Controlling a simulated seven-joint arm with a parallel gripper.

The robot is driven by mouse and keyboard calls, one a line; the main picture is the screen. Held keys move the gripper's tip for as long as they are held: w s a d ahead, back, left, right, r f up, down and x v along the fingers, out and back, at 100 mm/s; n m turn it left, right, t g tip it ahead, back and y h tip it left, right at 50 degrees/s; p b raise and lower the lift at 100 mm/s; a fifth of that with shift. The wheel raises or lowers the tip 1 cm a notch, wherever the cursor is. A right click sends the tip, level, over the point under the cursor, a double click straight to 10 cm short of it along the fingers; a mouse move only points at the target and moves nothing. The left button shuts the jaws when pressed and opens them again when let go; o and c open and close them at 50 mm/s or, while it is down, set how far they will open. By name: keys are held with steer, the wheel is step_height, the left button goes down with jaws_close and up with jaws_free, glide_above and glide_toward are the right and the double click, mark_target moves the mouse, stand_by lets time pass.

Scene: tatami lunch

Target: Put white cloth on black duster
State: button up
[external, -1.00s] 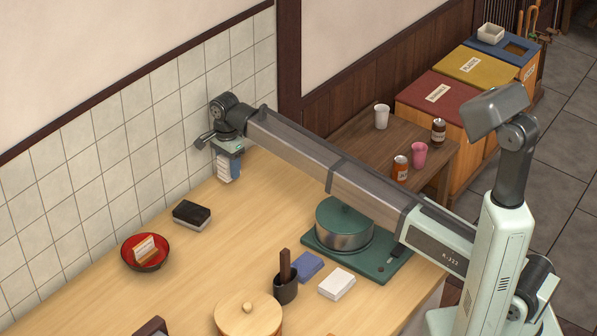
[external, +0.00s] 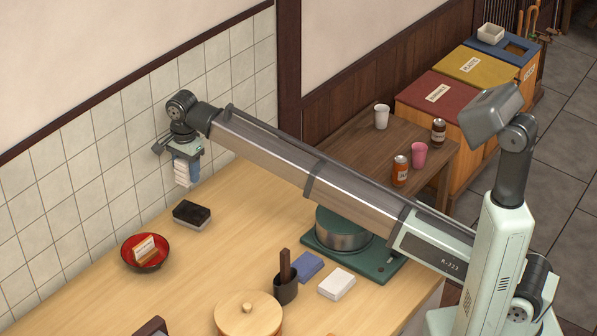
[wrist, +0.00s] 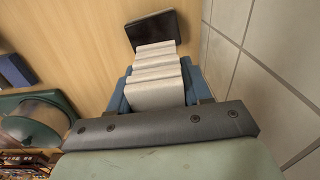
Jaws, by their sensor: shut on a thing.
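My gripper (external: 184,158) is shut on the white cloth (external: 182,174), a folded, layered white piece hanging from its blue fingers. It also shows in the wrist view, where the cloth (wrist: 156,75) sits between the fingers of my gripper (wrist: 157,88). The black duster (external: 192,212), a dark block with a pale lower side, lies on the table near the tiled wall. In the external view the cloth is above and slightly left of the duster, apart from it. In the wrist view the duster (wrist: 150,28) is beyond the cloth, which overlaps its near edge.
A red bowl (external: 128,262) with a small card stands left of the duster. A pot (external: 342,236) on a green board, a blue block (external: 309,266), a white block (external: 337,284) and a dark holder (external: 286,288) stand to the right. The tiled wall (external: 110,160) is close behind my gripper.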

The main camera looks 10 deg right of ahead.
mark_target(189, 210)
steer(key=shift+s+a+r, duration=0.3)
steer(key=shift+s+r, duration=0.15)
steer(key=shift+d+m, duration=0.2)
steer(key=shift+m, duration=0.1)
steer(key=shift+s+f, duration=0.1)
steer(key=shift+f, duration=5)
steer(key=shift+f, duration=0.1)
steer(key=o, duration=1)
steer(key=shift+o, duration=0.2)
step_height(189, 210, up, 12)
steer(key=shift+r, duration=0.15)
